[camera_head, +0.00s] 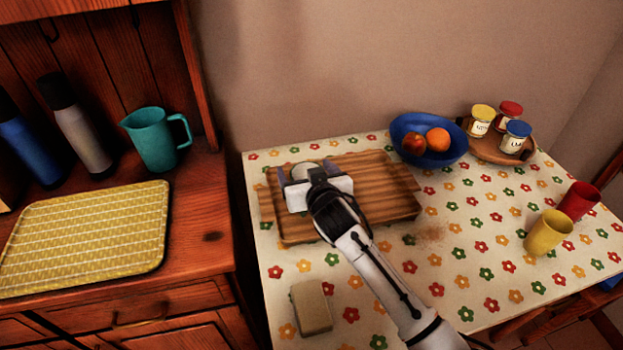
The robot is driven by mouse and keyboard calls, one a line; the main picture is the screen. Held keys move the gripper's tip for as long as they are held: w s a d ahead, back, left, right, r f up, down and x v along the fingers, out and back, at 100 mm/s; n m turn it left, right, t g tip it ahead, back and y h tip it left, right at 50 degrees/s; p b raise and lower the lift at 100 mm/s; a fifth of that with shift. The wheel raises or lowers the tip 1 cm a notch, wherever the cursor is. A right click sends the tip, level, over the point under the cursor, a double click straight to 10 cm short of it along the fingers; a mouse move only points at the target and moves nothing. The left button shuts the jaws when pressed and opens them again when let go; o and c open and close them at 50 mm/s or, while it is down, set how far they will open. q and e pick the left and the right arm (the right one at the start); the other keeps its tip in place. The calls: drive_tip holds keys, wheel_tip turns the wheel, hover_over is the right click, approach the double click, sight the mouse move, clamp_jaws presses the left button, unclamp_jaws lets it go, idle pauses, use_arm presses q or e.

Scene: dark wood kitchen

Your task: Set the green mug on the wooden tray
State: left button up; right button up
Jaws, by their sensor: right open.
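The wooden tray (385,205) lies on the flowered tablecloth, striped brown with a handle at each end. My right gripper (306,172) is over the tray's left part, its two fingers apart. Between the fingertips a pale, round top (304,170) shows; it may be the mug, but its green colour is not clear and the gripper's body hides most of it. I cannot tell whether it touches the tray or the fingers. No other green mug shows. My left gripper is out of view.
A blue bowl (401,127) with fruit and a round board (486,151) with jars stand behind right. A sponge-like block (311,307) lies in front. A teal pitcher (154,140) stands on the left cabinet.

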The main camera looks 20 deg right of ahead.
drive_tip(key=v, duration=1.1)
drive_tip(key=shift+s+p, duration=0.15)
drive_tip(key=shift+p, duration=0.2)
